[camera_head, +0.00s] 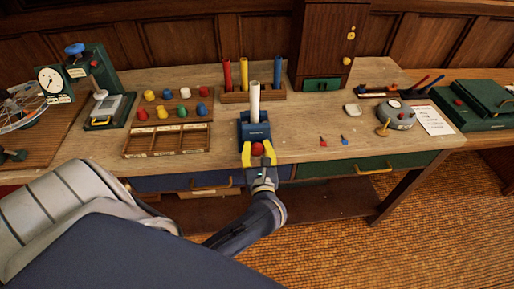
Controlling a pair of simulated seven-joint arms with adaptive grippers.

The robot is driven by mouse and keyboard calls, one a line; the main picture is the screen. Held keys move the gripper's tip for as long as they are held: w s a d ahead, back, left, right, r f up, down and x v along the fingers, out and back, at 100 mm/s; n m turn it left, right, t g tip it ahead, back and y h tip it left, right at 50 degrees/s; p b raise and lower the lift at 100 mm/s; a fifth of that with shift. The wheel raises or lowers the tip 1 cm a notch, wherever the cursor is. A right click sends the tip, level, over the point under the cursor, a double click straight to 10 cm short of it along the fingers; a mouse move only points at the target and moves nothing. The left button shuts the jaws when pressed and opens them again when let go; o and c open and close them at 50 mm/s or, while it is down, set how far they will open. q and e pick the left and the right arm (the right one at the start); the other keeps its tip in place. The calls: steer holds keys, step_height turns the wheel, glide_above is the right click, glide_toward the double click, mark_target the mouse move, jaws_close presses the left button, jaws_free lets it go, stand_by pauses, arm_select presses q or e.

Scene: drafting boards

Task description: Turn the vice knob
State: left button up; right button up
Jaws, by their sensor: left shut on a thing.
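A small blue vice (254,128) stands at the front edge of the wooden bench. A white cylinder (255,102) stands upright in it. The red vice knob (257,149) is at the vice's front. My left gripper (258,153) reaches up from below, with its yellow fingers on either side of the knob and shut on it. The knob is partly hidden between the fingers. My right gripper is not in view.
Behind the vice is a rack (236,97) with red, yellow and blue rods. Coloured pegs and a compartment tray (166,140) lie to the left. Two small keys (323,141) and a round grey device (396,115) lie to the right.

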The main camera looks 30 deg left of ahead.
arm_select(q)
steer(key=shift+m, duration=1.7)
steer(key=o, duration=1.3)
steer(key=shift+o, duration=0.2)
steer(key=v, duration=1.2)
